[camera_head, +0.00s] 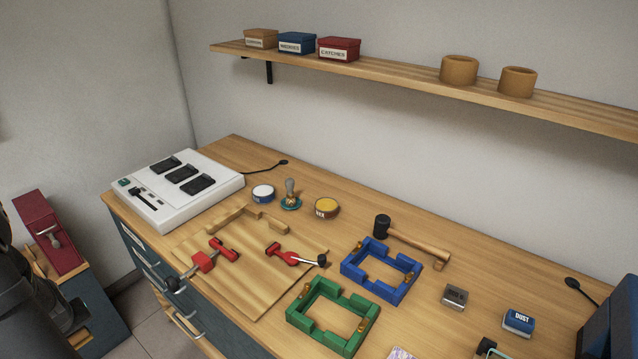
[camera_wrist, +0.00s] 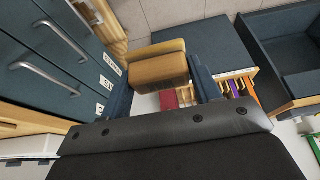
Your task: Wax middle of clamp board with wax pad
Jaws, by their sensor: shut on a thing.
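The clamp board (camera_head: 246,286) is a light wooden board lying flat at the left front of the worktop. Two red clamps stand on it, a left one (camera_head: 205,260) and a right one (camera_head: 285,254), and a wooden L-shaped strip (camera_head: 240,216) lies along its back. My gripper (camera_wrist: 162,88) is shut on a tan and brown block (camera_wrist: 157,66), which looks like the wax pad. In the wrist view it is held in front of cabinet drawers and floor, away from the board. My gripper is not visible in the head view.
Behind the board are a wax tin (camera_head: 326,208), a stamp (camera_head: 290,196) and a white-lidded tin (camera_head: 263,193). A white device (camera_head: 178,188) is at the left. A green frame (camera_head: 333,315), a blue frame (camera_head: 381,270) and a mallet (camera_head: 410,240) lie to the right. A shelf (camera_head: 400,84) hangs above.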

